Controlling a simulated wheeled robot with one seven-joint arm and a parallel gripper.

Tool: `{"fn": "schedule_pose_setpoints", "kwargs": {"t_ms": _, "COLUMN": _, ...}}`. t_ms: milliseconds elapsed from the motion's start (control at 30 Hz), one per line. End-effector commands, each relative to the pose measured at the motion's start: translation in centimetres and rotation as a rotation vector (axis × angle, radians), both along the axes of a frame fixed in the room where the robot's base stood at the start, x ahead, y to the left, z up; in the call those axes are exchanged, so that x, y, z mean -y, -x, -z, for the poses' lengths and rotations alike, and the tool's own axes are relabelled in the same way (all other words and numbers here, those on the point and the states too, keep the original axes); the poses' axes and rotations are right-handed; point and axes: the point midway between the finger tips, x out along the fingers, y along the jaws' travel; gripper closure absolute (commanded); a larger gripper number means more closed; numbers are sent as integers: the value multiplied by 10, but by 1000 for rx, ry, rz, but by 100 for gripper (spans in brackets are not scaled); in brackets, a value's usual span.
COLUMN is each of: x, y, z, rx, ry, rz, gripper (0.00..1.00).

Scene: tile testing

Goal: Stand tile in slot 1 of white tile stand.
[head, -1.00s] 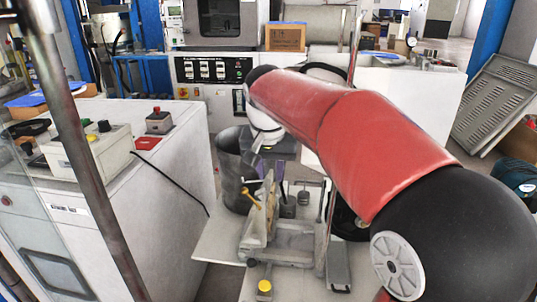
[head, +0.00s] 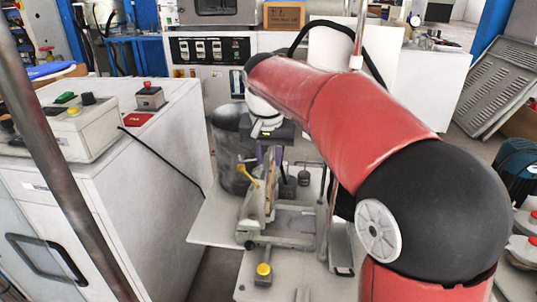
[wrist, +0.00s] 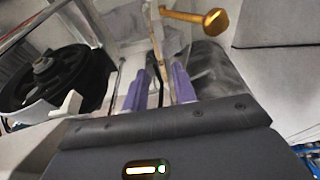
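My gripper (wrist: 160,78) has two purple fingers, seen from above in the wrist view with a gap between them. A thin tan edge and a dark line show in or behind the gap. I cannot tell whether the tan edge is the tile. In the head view my gripper (head: 265,156) points down beside the top of a grey test fixture with an upright tan plate (head: 271,190). My wrist hides part of this area. I cannot clearly make out a white tile stand or slot 1 in either view.
A yellow-knobbed lever (head: 247,176) sticks out close to my gripper; its brass knob (wrist: 217,20) shows in the wrist view. A dark grey cylinder (head: 232,160) stands at left, and a black wheel (wrist: 50,75) shows in the wrist view. A white cabinet (head: 150,190) stands further left.

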Motion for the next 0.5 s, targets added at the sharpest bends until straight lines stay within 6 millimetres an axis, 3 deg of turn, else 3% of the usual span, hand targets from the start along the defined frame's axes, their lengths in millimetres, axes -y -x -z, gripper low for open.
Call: {"fn": "schedule_pose_setpoints", "kwargs": {"t_ms": 500, "x": 3, "y": -13, "z": 53, "rx": -1, "ry": 1, "rz": 0, "gripper": 73}}
